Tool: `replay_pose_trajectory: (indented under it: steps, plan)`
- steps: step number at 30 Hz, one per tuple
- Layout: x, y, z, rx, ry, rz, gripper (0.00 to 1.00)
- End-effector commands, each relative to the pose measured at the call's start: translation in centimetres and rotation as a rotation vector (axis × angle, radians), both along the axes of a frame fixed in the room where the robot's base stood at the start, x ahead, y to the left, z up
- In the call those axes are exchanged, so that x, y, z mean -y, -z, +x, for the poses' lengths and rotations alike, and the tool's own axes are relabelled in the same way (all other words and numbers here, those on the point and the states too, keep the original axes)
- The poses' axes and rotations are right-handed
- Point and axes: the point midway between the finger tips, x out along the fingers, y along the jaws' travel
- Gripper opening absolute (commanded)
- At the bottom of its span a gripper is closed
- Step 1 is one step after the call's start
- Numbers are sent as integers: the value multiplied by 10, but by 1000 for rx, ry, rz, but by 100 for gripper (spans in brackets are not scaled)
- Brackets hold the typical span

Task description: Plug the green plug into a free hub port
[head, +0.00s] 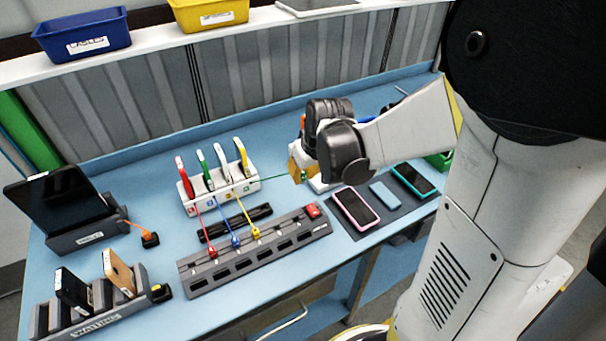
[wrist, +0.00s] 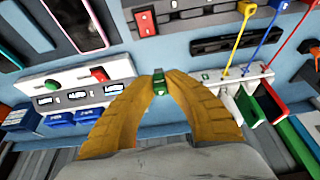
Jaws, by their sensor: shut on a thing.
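My gripper (head: 299,172) has yellow fingers, shut on the green plug (wrist: 158,84); in the wrist view it sits between the fingertips (wrist: 158,90). The plug is held above the blue bench, apart from the hub. A green cable (head: 273,178) runs from it to the white cable holder (head: 222,195). The grey hub (head: 285,234) lies in front of the holder, with red, blue and yellow cables reaching its back row at the left and middle. Its red switch (head: 313,210) is at the right end, and also shows in the wrist view (wrist: 145,24).
A black bar (head: 235,222) lies between holder and hub. Phones (head: 354,208) lie on a dark mat at the right. A white box with green and red buttons (wrist: 72,84) is near my gripper. A tablet dock (head: 88,235) and phone rack (head: 98,318) stand left.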

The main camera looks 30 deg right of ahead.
Motion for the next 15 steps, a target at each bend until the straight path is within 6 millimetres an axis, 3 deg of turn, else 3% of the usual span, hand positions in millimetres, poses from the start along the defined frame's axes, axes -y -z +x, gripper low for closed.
replay_pose_trajectory:
  steps: [5,15]
  plan:
    - [0,-2,0,0,0,0,0]
    - [0,-29,0,0,0,0,0]
